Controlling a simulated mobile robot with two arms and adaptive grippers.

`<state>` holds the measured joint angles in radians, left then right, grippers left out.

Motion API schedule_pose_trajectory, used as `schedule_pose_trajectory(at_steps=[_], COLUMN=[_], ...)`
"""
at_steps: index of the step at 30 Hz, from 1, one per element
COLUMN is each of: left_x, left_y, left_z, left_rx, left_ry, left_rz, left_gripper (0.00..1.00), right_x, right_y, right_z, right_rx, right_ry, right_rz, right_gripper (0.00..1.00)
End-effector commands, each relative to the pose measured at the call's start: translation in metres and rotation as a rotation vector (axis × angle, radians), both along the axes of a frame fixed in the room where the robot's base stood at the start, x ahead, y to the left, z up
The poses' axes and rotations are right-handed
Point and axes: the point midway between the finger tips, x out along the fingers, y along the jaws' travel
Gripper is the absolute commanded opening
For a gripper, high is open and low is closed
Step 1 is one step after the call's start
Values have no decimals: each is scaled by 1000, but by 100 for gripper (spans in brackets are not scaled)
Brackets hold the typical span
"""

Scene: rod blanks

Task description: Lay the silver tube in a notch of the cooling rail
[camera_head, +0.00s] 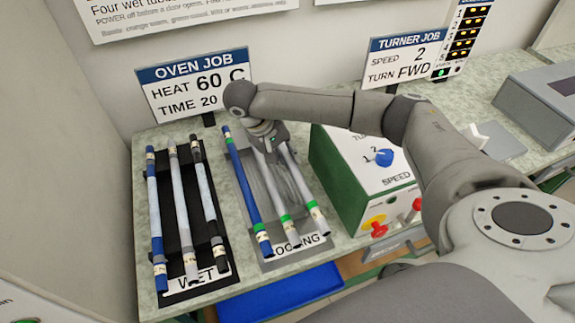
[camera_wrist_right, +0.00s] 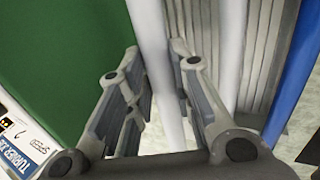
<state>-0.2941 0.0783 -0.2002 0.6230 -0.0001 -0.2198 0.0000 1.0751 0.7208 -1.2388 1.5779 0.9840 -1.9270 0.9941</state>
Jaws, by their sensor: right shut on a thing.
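My right gripper (camera_head: 266,140) reaches down over the far part of the cooling rail (camera_head: 263,203). Its fingers are shut on a silver tube (camera_head: 304,190) with a green band near its front end. In the right wrist view this silver tube (camera_wrist_right: 156,75) passes between the two fingers (camera_wrist_right: 165,95). It is the rightmost tube at the rail, beside the green machine. Whether it rests in a notch or is just above one, I cannot tell. A second silver tube (camera_head: 277,185) and a blue tube (camera_head: 245,190) lie to its left on the rail. My left gripper is out of view.
A black WET rack (camera_head: 185,235) with several banded tubes stands to the left. The green turner machine (camera_head: 330,178) with knobs stands close on the right. Sign stands rise behind. A blue bin (camera_head: 285,293) sits below the counter's front edge.

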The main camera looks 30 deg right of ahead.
Motion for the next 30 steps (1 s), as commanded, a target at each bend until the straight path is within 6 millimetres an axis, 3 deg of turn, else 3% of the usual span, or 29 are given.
schedule_pose_trajectory(at_steps=[6,10,16,29,30], left_x=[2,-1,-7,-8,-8], left_y=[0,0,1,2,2], left_z=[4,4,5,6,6], left_rx=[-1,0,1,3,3], left_ry=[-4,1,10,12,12], left_rz=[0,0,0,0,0], left_gripper=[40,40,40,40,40], right_x=[14,19,19,18,19], right_y=[-11,-16,-16,-16,-16], right_z=[-19,-27,-54,-61,-60], right_rx=[-1,-1,-1,-1,-1], right_ry=[-3,-2,-2,-3,-4], right_rz=[0,0,2,1,2], right_gripper=[0,0,0,0,26])
